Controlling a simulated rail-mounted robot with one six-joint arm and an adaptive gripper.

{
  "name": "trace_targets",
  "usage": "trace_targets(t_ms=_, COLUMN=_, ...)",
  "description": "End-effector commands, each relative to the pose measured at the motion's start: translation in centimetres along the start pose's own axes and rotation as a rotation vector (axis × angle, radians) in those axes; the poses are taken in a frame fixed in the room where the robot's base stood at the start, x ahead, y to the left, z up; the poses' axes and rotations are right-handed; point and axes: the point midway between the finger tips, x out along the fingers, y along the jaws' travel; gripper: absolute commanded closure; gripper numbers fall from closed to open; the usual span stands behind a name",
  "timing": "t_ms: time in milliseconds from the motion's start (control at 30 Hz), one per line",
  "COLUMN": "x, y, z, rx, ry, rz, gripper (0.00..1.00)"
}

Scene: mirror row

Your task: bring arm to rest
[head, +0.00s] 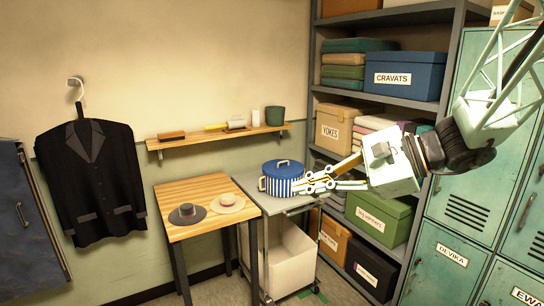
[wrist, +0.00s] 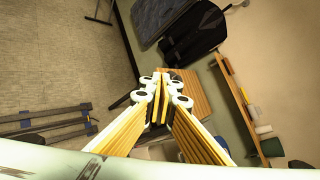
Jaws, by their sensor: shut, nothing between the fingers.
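My arm reaches in from the right of the head view, with my gripper (head: 312,183) pointing left. In that view the fingertips overlap the striped blue and white pot (head: 283,178) on the metal trolley; whether they touch it I cannot tell. In the wrist view my gripper (wrist: 163,88) shows with its fingers shut together and nothing between them. Beyond the fingertips in the wrist view is the wooden table (wrist: 195,85).
A wooden table (head: 182,191) with two hats stands left of the trolley (head: 262,204). A wall shelf (head: 218,136) holds brushes and a green cup. Shelving with boxes, such as the blue CRAVATS box (head: 405,90), and teal lockers (head: 455,210) crowd the right. A dark jacket (head: 90,190) hangs left.

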Motion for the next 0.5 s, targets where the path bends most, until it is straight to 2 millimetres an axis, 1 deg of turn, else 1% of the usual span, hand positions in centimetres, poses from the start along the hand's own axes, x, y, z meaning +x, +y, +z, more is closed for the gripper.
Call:
trace_targets(t_ms=33, x=-0.1, y=1.0, z=1.0, rx=-0.030, ry=0.006, rz=0.025, gripper=1.00)
trace_targets(t_ms=200, x=-0.7, y=4.3, z=3.2, rx=-0.127, ry=0.031, rz=0.112, gripper=1.00)
trace_targets(t_ms=500, x=-2.4, y=10.2, z=6.2, rx=-0.302, ry=0.081, rz=0.260, gripper=1.00)
